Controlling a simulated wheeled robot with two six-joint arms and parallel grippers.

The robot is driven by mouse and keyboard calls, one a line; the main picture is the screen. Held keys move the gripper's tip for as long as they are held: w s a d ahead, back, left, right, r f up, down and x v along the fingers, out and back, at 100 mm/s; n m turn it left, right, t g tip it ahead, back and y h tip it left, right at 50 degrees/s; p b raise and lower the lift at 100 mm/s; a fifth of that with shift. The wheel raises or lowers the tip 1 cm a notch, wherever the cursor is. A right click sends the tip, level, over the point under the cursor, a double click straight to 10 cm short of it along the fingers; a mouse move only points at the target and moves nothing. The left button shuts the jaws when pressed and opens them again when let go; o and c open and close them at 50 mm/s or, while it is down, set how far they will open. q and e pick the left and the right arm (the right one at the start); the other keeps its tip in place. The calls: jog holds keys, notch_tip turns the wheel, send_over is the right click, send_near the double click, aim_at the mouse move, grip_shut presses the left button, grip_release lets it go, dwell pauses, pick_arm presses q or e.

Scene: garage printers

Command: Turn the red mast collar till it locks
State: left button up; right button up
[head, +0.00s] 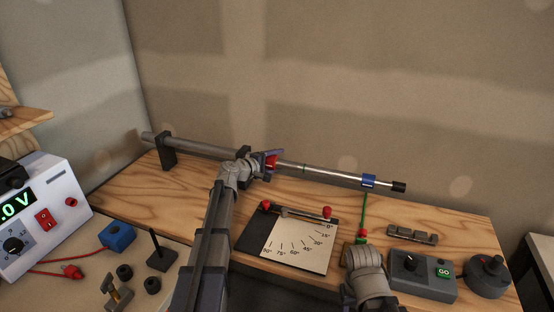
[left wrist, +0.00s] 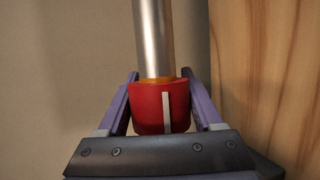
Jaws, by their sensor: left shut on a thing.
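The red mast collar (head: 271,161) sits around a metal mast that lies across the bench, where the thicker grey tube (head: 205,147) meets the thinner silver tube (head: 325,173). My left gripper (head: 268,163) is shut on the collar from the near side. In the left wrist view the red collar (left wrist: 160,107) is between the two purple fingers of my left gripper (left wrist: 161,105). A white line runs along the collar, right of its middle, and an orange-brown ring shows at its rim. I cannot tell whether it is locked.
A blue clamp (head: 368,181) on the thin tube has a green cord (head: 364,212) hanging down. An angle board (head: 298,246), a control box (head: 422,275) with a GO button and a dark knob (head: 487,275) are on the bench. A power supply (head: 40,215) stands left.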

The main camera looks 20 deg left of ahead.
aim_at(274, 169)
pick_arm(q)
jog(key=g+p, duration=0.2)
jog(key=p, duration=0.1)
jog(key=n+g+y+p, duration=0.1)
jog(key=g+p, duration=0.1)
jog(key=p, duration=0.1)
jog(key=f+n+g+p, duration=0.1)
jog(key=g+p, duration=0.2)
jog(key=shift+s, duration=0.4)
jog(key=g, duration=0.1)
jog(key=g+p, duration=0.2)
jog(key=shift+s+f+n+y, duration=0.3)
jog(key=shift+s+f, duration=0.1)
jog(key=g, duration=0.1)
jog(key=g+p, duration=0.1)
jog(key=shift+s+f+n+g, duration=0.15)
jog(key=shift+s+n+g, duration=0.15)
jog(key=shift+s+g, duration=0.1)
jog(key=shift+s+n+g, duration=0.15)
jog(key=shift+s+g, duration=0.1)
jog(key=shift+g, duration=0.45)
jog(key=shift+s+n+g, duration=0.15)
jog(key=shift+s+g, duration=0.1)
jog(key=shift+g, duration=0.45)
jog(key=o, duration=1.3)
jog(key=shift+o, duration=0.2)
